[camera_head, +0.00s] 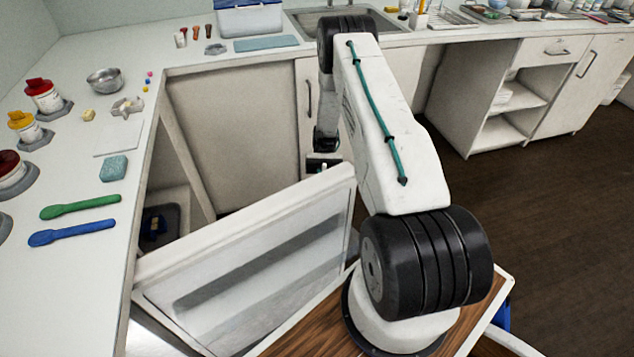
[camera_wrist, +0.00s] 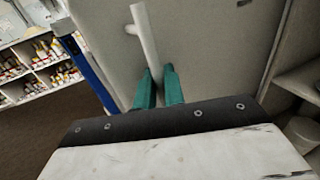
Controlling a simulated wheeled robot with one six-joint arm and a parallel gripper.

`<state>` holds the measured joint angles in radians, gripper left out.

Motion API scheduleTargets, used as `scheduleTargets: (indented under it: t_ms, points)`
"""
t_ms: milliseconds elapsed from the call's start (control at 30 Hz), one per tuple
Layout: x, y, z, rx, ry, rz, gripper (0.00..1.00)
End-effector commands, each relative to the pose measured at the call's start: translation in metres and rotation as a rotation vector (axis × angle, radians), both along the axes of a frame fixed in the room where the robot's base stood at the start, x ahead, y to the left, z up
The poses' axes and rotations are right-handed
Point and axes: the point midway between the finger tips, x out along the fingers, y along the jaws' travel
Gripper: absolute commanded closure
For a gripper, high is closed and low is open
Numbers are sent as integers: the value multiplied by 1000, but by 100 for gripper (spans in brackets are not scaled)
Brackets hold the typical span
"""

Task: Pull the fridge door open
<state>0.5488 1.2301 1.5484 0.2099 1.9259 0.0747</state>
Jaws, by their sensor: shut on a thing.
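The fridge door (camera_head: 245,225) stands swung out from under the left counter in the head view. Its inner side, with a clear shelf or bin, faces me. In the wrist view the door's outer face (camera_wrist: 205,50) fills the middle, with a pale bar handle (camera_wrist: 143,35) on it. My gripper (camera_wrist: 158,75) has two teal fingers on either side of the handle's near end and is shut on it. In the head view my wrist is beyond the door's top edge, and that edge hides the fingers and the handle.
The left counter (camera_head: 75,160) carries jars, a metal bowl (camera_head: 105,80) and green and blue spoons. Cupboards (camera_head: 240,130) close off the back behind the door. Open dark floor (camera_head: 480,200) lies to the right. In the wrist view a blue upright panel (camera_wrist: 88,70) stands left of the handle.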

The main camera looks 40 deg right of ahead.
Motion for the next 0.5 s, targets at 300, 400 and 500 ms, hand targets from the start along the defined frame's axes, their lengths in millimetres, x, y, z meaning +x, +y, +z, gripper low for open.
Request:
scheduleTargets:
  t_ms: [300, 400, 500]
  points:
    - [-2, -1, -1, 4, 2, -3, 100]
    - [-2, -1, -1, 5, 2, -5, 100]
    - [-3, -2, -1, 5, 2, -6, 76]
